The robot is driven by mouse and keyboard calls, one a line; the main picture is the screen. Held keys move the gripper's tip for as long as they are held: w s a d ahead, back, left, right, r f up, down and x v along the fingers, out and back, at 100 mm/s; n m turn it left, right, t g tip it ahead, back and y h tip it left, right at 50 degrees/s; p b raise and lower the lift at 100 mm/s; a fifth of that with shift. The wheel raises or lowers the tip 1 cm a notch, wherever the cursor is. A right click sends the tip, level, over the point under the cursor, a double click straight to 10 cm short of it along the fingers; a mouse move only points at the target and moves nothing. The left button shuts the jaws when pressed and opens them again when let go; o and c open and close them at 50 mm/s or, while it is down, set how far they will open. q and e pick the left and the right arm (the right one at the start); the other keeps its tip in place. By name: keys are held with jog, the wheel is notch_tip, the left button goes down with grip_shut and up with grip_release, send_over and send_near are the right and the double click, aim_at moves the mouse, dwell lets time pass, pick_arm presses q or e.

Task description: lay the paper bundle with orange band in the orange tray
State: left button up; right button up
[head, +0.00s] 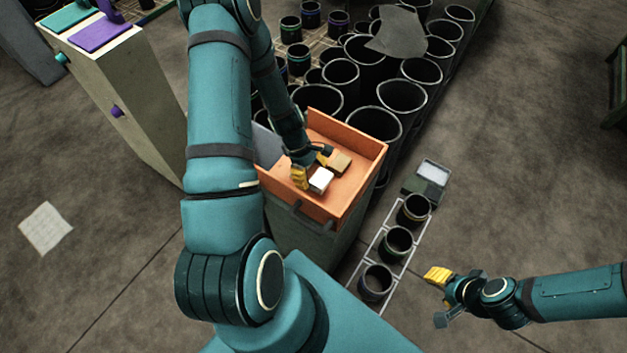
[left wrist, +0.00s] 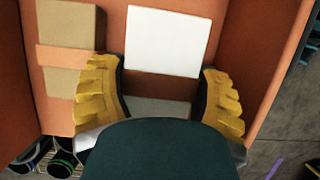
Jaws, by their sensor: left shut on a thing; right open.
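The orange tray (head: 352,204) is a walled box on top of a grey cabinet. A tan bundle (head: 341,162) lies on its floor; in the left wrist view it shows an orange band (left wrist: 65,57) across its middle. My left gripper (head: 311,178) reaches down inside the tray, next to the tan bundle. Its yellow fingers are shut on a white block (head: 321,180), which also shows between them in the left wrist view (left wrist: 165,40). I cannot tell whether the white block touches the tray floor. My right gripper (head: 438,276) is open, over the floor at the lower right.
Several black sleeves (head: 373,122) stand crowded behind the tray. A white rack (head: 361,273) with black sleeves lies to the tray's right, with a grey-green box (head: 427,178) at its far end. A beige cabinet (head: 130,95) stands at the left. A pale sheet (head: 45,227) lies on the floor.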

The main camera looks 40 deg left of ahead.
aim_at(312, 180)
pick_arm(q)
jog(key=shift+w+f+b, duration=0.1)
jog(key=shift+f+b, duration=0.4)
jog(key=shift+f, duration=1.6)
jog(key=shift+f, duration=0.1)
jog(key=o, duration=1)
jog(key=shift+r, duration=0.25)
jog(key=p+v, duration=0.3)
jog(key=v, duration=0.9)
